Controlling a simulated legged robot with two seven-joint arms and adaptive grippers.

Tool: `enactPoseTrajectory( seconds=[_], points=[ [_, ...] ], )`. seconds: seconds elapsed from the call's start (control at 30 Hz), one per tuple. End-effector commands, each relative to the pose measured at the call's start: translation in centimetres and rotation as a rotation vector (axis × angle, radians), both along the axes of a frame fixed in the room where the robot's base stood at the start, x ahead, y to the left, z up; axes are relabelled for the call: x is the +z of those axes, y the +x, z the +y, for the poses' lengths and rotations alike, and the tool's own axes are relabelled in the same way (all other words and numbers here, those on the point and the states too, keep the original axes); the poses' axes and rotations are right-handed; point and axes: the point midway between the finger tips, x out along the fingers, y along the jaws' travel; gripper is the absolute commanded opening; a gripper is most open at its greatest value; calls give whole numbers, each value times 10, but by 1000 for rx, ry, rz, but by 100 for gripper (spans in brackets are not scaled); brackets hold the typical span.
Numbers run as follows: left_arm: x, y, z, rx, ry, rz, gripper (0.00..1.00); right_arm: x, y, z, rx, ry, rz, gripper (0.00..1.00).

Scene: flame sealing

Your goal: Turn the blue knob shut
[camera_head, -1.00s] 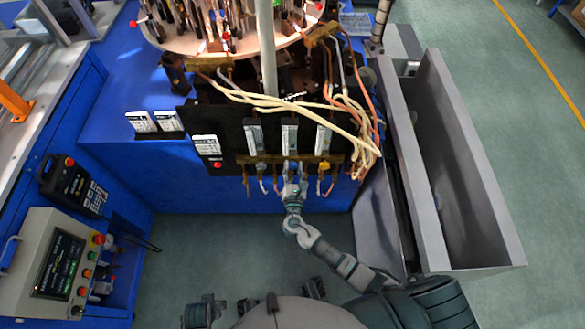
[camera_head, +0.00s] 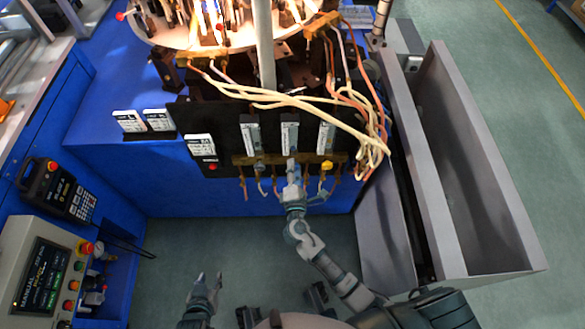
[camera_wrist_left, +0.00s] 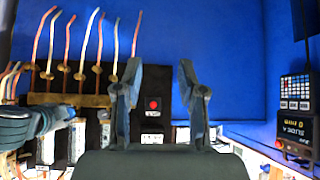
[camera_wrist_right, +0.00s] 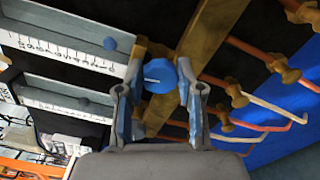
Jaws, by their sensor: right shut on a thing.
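The blue knob (camera_wrist_right: 160,76) sits between the fingertips of my right gripper (camera_wrist_right: 160,68) in the right wrist view, with a pale line across its face. The right gripper is shut on it. In the head view my right gripper (camera_head: 292,178) reaches the brass bar (camera_head: 242,160) under the middle flow meter (camera_head: 289,135) and hides most of the knob. My left gripper (camera_head: 207,284) is low in the head view, away from the panel. Its fingers (camera_wrist_left: 158,82) stand apart with nothing between them in the left wrist view.
A yellow knob (camera_head: 327,166) and a grey knob (camera_head: 259,166) sit on either side along the bar. Pale hoses (camera_head: 290,98) hang to the right above the panel. A grey trough (camera_head: 440,180) stands at right. A control box (camera_head: 48,272) is at lower left.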

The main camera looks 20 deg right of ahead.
Motion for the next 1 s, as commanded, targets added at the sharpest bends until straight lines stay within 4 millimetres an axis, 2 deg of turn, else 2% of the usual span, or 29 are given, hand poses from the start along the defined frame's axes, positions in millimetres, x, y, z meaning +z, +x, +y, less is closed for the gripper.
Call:
enactPoseTrajectory(
  seconds=[0.1,0.3,0.83,0.87,0.93,0.97,1.0],
  points=[
    [4,12,-5,-3,-19,-73,40,-4,-1,-1,-4,57,-11,2],
    [13,23,-10,-7,-39,-152,40,-3,-1,-2,-4,114,-29,2],
    [17,28,-12,-7,-47,-181,40,-3,-1,-2,-5,138,-34,2],
    [17,28,-12,-7,-47,-181,40,-3,-1,-2,-5,138,-34,39],
    [17,28,-12,-7,-47,-181,40,-3,-1,-2,-5,137,-33,56],
    [17,28,-12,-7,-47,-181,40,-3,-1,-2,-4,137,-34,61],
    [17,28,-12,-7,-47,-181,40,-3,-1,-1,-3,138,-34,61]
  ],
)
